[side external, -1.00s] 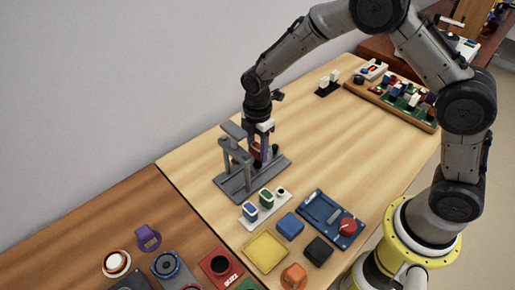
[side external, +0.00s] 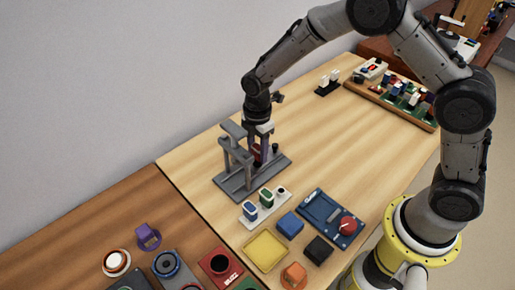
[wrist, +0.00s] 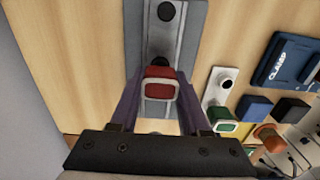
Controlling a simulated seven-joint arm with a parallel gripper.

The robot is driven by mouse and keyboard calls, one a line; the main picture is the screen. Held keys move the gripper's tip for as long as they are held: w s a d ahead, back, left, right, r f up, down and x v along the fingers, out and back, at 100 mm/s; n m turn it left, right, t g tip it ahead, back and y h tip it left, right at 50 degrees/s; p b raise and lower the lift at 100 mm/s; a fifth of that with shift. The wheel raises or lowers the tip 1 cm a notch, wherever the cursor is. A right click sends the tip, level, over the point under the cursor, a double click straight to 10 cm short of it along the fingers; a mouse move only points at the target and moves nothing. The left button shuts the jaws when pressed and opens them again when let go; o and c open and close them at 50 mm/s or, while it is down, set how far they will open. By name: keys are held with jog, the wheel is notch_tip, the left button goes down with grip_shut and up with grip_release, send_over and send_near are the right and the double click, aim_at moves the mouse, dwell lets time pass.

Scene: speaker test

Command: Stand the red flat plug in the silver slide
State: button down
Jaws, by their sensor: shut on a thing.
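The red flat plug (wrist: 158,84) is gripped between the two fingers of my gripper (wrist: 159,92) in the wrist view, with its pale-rimmed end facing the camera. In the side view the red plug (side external: 257,152) shows partly behind the frame, held by my gripper (side external: 259,150). The silver slide (side external: 233,187) is a grey base with uprights and a top arm. Its grey rail (wrist: 183,28) runs under the plug in the wrist view. The plug is over the rail, low and close to it; I cannot tell whether it touches, as its lower end is hidden.
A white strip (side external: 247,219) holds a blue and a green plug beside the slide. A yellow tray (side external: 265,250), a blue block (side external: 290,225), a black block (side external: 319,249) and a blue clamp board (side external: 325,212) lie nearby.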

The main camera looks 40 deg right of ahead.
jog(key=shift+f, duration=0.6)
dwell(1.1)
jog(key=shift+c, duration=1.5)
grip_release()
jog(key=shift+r, duration=0.15)
jog(key=shift+r, duration=3.65)
